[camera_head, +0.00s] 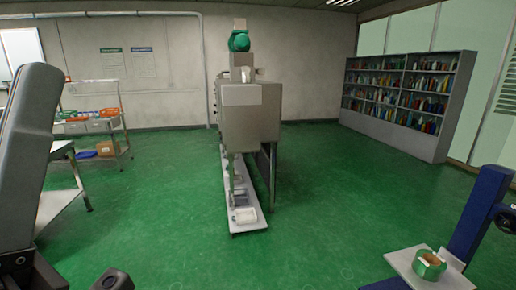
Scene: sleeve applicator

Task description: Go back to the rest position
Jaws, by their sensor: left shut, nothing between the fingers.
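My left arm (25,160) stands at the left edge, a large grey link reaching up. A dark end piece (112,280) at the bottom edge, left of centre, seems to be the top of my left gripper. It is mostly cut off by the frame; it is shut and empty, away from any object. My right gripper is not in view. The sleeve applicator machine (249,118), a grey box with a green top part (239,41), stands in the middle. Its narrow white conveyor (237,203) runs toward me, with pale items on it.
A blue post (480,220) and a white plate (405,262) with a green-edged roll (430,265) are at the lower right. A shelf cart (103,125) and a table (55,206) stand at left, a bookcase (408,100) at back right. Green floor is clear between.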

